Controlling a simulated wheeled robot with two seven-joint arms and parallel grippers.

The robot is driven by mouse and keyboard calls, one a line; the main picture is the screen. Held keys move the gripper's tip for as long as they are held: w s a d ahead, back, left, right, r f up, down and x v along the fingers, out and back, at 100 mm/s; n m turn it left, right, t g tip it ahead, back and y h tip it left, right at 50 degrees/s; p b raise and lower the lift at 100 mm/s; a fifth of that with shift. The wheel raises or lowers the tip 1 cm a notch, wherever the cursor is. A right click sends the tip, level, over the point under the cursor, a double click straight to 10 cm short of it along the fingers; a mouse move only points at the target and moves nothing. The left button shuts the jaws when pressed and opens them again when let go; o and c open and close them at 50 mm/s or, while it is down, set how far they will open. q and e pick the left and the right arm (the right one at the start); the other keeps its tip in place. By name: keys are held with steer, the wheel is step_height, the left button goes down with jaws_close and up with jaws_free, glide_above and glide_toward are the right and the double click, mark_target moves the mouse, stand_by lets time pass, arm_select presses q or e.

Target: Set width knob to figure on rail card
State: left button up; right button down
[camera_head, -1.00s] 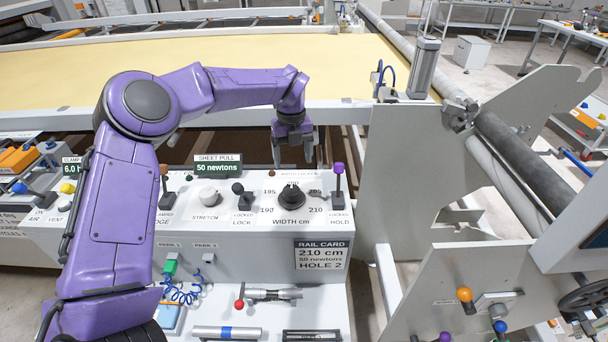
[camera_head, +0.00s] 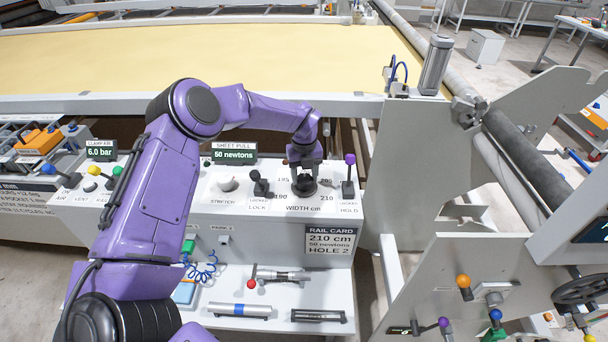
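The black width knob (camera_head: 304,187) sits on the white control panel above the "WIDTH cm" label. My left gripper (camera_head: 304,174) points down directly over it, with its fingertips at the knob's top. Whether the fingers press on the knob is too small to tell. The gripper hides the knob's pointer and part of the scale; 190 and 210 show at the bottom of the scale. The rail card (camera_head: 330,241) on the panel's front reads 210 cm, 50 newtons, HOLE 2. My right gripper is not in view.
A purple-topped lever (camera_head: 348,176) stands close right of the knob, and a black lock lever (camera_head: 259,184) and stretch knob (camera_head: 227,183) stand left. The sheet pull display (camera_head: 234,153) reads 50 newtons. Tools lie on the shelf (camera_head: 270,303) below.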

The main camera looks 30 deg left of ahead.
arm_select(q)
steer(key=shift+f, duration=0.1)
steer(key=shift+c, duration=1.3)
steer(key=shift+f, duration=0.1)
